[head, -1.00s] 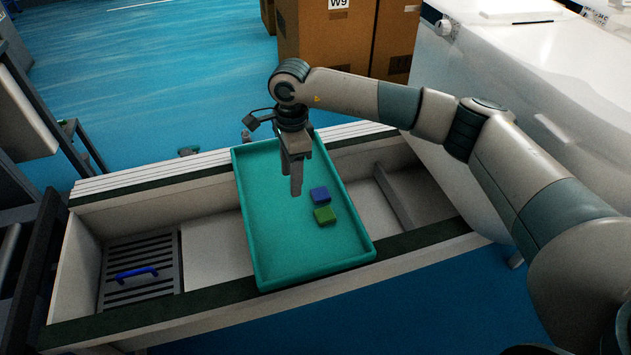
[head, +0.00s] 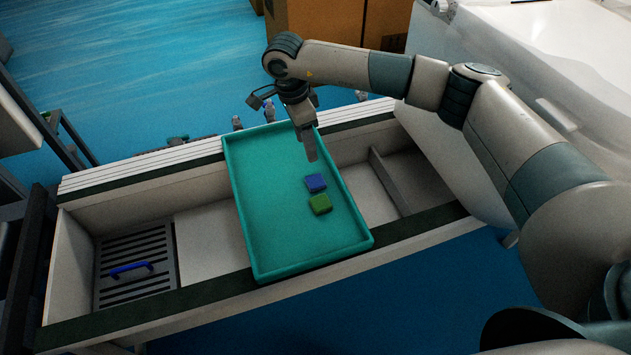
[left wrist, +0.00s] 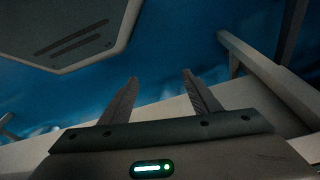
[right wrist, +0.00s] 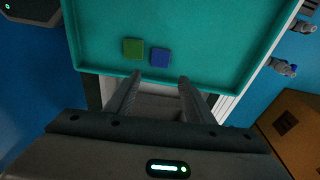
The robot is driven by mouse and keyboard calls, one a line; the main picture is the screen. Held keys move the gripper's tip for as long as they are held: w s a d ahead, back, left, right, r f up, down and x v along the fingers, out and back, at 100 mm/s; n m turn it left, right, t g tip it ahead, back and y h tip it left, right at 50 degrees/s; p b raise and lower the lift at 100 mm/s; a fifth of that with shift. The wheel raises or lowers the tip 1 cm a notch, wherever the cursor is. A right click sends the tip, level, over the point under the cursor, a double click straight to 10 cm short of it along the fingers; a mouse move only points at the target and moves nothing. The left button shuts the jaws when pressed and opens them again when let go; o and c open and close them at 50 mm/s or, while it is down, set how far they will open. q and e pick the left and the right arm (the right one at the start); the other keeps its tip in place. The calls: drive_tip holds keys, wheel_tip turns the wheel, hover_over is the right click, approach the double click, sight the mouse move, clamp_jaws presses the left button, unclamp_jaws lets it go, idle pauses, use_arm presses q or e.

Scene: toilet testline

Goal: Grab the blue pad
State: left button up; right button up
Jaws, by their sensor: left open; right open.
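A small blue pad (head: 316,183) lies in a teal tray (head: 262,262), touching or nearly touching a green pad (head: 320,204). My right gripper (head: 311,158) hangs over the tray, a little behind the blue pad in the head view. In the right wrist view the blue pad (right wrist: 160,57) and green pad (right wrist: 133,49) lie beyond the open, empty fingers (right wrist: 155,88). My left gripper (left wrist: 160,82) shows only in the left wrist view, open and empty, away from the tray.
The tray rests across a white trough (head: 205,240) with dark green edges. A grate with a blue handle (head: 131,269) lies at its left end, and a divider (head: 390,181) stands right of the tray. Cardboard boxes (head: 340,20) and a white basin (head: 570,45) stand behind.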

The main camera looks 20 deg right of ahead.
hover_over(315, 181)
drive_tip(key=a, duration=0.1)
wheel_tip(315, 181, down, 8)
drive_tip(key=shift+a+f+p, duration=0.1)
drive_tip(key=shift+f+p, duration=0.15)
drive_tip(key=shift+p, duration=0.05)
drive_tip(key=shift+f, duration=0.4)
use_arm(q)
drive_tip(key=shift+x, duration=1.2)
use_arm(e)
drive_tip(key=shift+f, duration=0.55)
drive_tip(key=f, duration=0.1)
drive_tip(key=d+f, duration=0.1)
drive_tip(key=f, duration=0.1)
drive_tip(key=shift+p, duration=0.3)
drive_tip(key=shift+f, duration=0.4)
use_arm(q)
drive_tip(key=shift+f, duration=0.9)
use_arm(e)
drive_tip(key=shift+f, duration=0.15)
